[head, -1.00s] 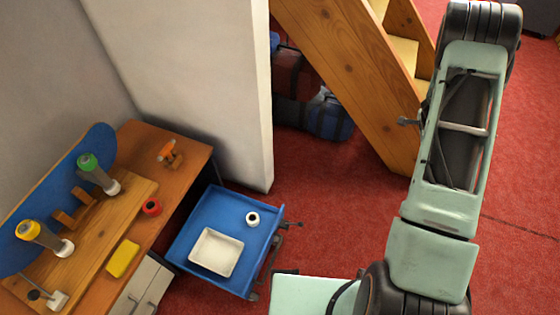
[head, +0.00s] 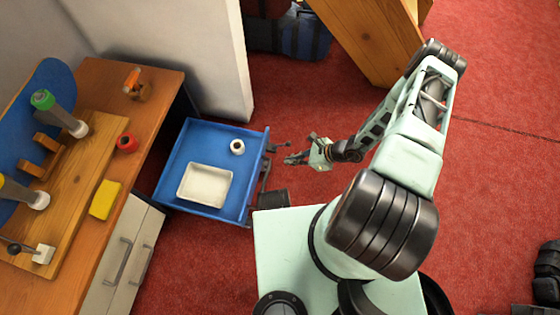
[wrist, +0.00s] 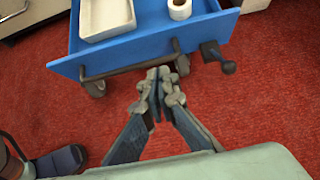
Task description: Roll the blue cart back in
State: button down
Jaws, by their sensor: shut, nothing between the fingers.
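The blue cart (head: 195,138) stands out on the red carpet beside the wooden desk, and its near end fills the top of the wrist view (wrist: 150,45). It carries a white tray (head: 205,185) and a small white roll (head: 237,147). A dark handle bar (wrist: 128,66) runs along the cart's end, and a dark knobbed lever (wrist: 217,57) sticks out at its right. My gripper (head: 288,160) is to the right of the cart in the head view. In the wrist view its shut, empty fingers (wrist: 161,76) point at the handle bar, seemingly just short of it.
The desk (head: 150,105) holds a red roll (head: 126,142), a yellow block (head: 105,199) and a wooden board with a blue panel. Drawers (head: 123,262) are below. A white wall (head: 200,55) stands behind the cart, with wooden stairs and bags beyond. Open carpet lies to the right.

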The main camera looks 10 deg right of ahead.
aim_at(259, 162)
jog(key=b+x, duration=0.1)
jog(key=x, duration=0.2)
jog(key=b+x, duration=0.1)
jog(key=x, duration=0.3)
jog(key=a+r+b+x, duration=0.1)
jog(key=x, duration=0.2)
jog(key=shift+w+a+f, duration=0.1)
jog(key=shift+w+a, duration=0.4)
jog(key=shift+a, duration=0.45)
